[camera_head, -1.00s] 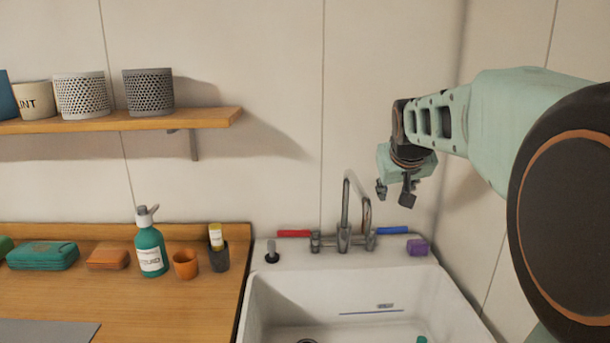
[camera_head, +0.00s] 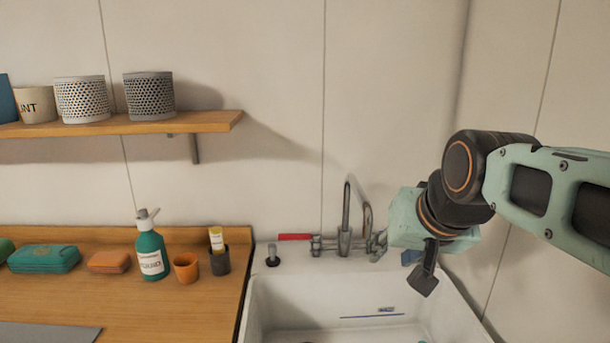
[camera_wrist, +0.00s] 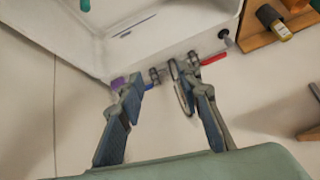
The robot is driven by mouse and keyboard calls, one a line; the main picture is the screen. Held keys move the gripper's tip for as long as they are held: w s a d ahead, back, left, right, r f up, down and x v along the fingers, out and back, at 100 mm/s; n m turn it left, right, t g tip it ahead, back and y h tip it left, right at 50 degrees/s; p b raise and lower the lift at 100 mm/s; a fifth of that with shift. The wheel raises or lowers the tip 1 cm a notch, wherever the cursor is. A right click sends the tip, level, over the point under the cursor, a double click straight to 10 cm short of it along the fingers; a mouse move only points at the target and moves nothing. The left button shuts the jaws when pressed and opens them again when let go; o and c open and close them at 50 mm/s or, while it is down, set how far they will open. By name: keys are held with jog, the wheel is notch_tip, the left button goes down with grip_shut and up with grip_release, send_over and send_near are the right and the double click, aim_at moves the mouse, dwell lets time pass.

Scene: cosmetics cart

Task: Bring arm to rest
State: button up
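My arm's pale green link and black wrist joint come in from the right in the head view. My gripper (camera_head: 401,264) hangs above the back right of the white sink (camera_head: 262,310), in front of the tap's right side. In the wrist view my gripper (camera_wrist: 168,98) has its two fingers spread wide with nothing held between them. The tap (camera_head: 346,215) stands behind the sink; it also shows beyond the fingers in the wrist view (camera_wrist: 181,88). My gripper hides most of the blue handle and the purple block in the head view; the purple block (camera_wrist: 118,82) peeks out in the wrist view.
A wooden counter (camera_head: 110,305) on the left holds a green pump bottle (camera_head: 150,255), an orange cup (camera_head: 186,268) and a dark cup (camera_head: 220,262) with a yellow tube. A wall shelf (camera_head: 190,121) carries several pots. The wall above the sink is clear.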

jog(key=s+a+f+n+g, duration=0.1)
jog(key=s+f, duration=0.3)
jog(key=s, duration=0.3)
jog(key=s+a+f+g, duration=0.1)
jog(key=s+f, duration=0.4)
jog(key=s, duration=0.2)
notch_tip(320, 180, up, 13)
jog(key=w+p, duration=0.1)
jog(key=p, duration=1.2)
jog(key=shift+w+h, duration=0.15)
jog(key=shift+h, duration=0.25)
jog(key=shift+r, duration=0.3)
jog(key=shift+c, duration=0.4)
jog(key=shift+a, duration=0.15)
